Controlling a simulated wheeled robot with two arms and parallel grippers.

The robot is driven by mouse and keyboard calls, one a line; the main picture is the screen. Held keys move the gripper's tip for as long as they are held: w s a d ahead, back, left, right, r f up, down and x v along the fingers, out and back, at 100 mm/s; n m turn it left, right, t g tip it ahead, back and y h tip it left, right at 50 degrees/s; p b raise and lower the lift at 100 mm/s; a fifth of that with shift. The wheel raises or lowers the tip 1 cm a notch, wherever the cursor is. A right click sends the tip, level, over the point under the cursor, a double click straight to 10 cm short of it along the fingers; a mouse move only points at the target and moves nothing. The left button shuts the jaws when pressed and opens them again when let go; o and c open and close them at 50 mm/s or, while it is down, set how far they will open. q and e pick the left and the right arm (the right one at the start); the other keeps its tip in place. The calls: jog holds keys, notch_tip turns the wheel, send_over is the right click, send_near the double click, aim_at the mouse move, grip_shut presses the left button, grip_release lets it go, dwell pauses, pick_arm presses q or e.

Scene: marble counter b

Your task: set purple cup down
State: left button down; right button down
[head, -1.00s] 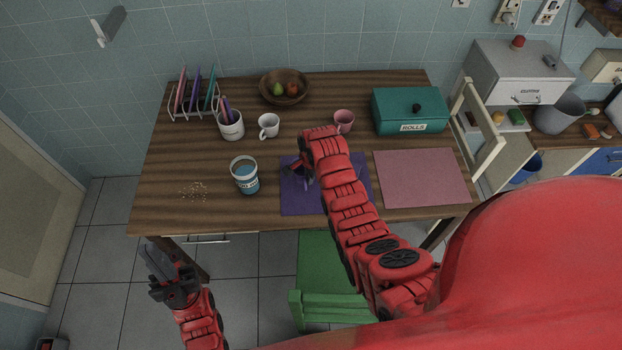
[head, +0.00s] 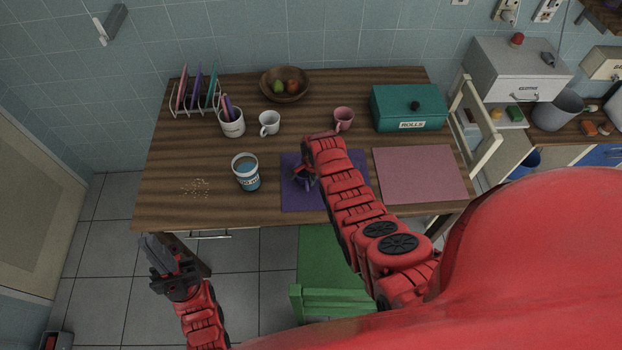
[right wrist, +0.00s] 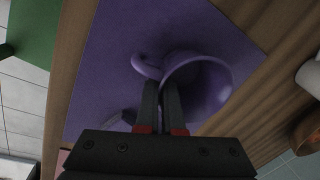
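The purple cup (right wrist: 210,88) shows in the right wrist view, with its handle to the left and its mouth partly facing the camera. My right gripper (right wrist: 162,86) has its two fingers close together at the cup's near wall, beside the handle, and appears shut on it. The purple mat (right wrist: 110,60) lies behind the cup; I cannot tell whether the cup touches it. In the head view, my right gripper (head: 303,178) is over the left part of the purple mat (head: 292,202), and my arm hides much of the mat. My left gripper (head: 158,252) is off the table's front left.
A pink mat (head: 420,175) lies to the right, below the teal box (head: 408,108). Crumbs (head: 196,188) lie at the left.

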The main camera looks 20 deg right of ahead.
jog(key=c, duration=1)
grip_release()
jog(key=shift+r, duration=0.1)
